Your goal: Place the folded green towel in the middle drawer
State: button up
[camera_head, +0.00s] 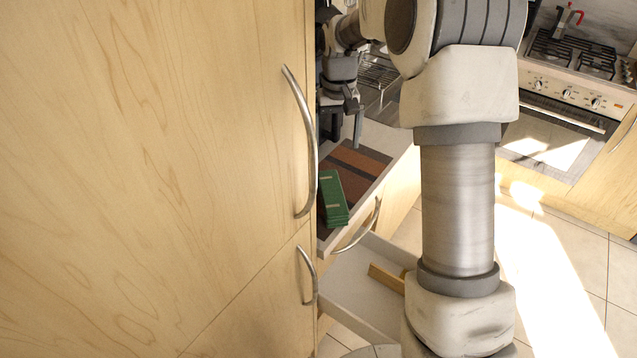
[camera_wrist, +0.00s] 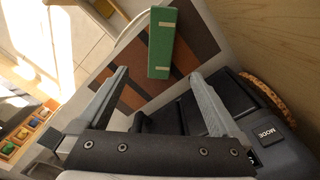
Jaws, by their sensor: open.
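The folded green towel (camera_head: 333,198) lies on a brown and dark striped mat (camera_head: 352,161) near the counter's edge. It also shows in the wrist view (camera_wrist: 161,42), beyond my fingertips. My gripper (camera_head: 341,128) is above the counter, farther back than the towel. In the wrist view my gripper (camera_wrist: 158,80) is open, with nothing between its fingers. A pulled-out drawer (camera_head: 347,287) is below the counter in the head view, with a light wooden piece (camera_head: 386,278) inside. My arm hides its right part, and I cannot tell which drawer level it is.
A tall wooden cabinet (camera_head: 150,170) with curved handles fills the left of the head view. A dark device with a MODE button (camera_wrist: 268,133) is close to my right finger in the wrist view. A stove (camera_head: 570,70) stands at the back right. Tiled floor is open at right.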

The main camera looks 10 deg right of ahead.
jog(key=f, duration=0.1)
jog(key=p, duration=0.1)
send_near(332, 191)
notch_tip(332, 191, down, 5)
jog(key=shift+w+f, duration=0.1)
jog(key=shift+w, duration=0.05)
jog(key=shift+f+p, duration=0.9)
jog(key=shift+f, duration=1.8)
jog(key=c, duration=1.5)
jog(key=shift+r, duration=0.15)
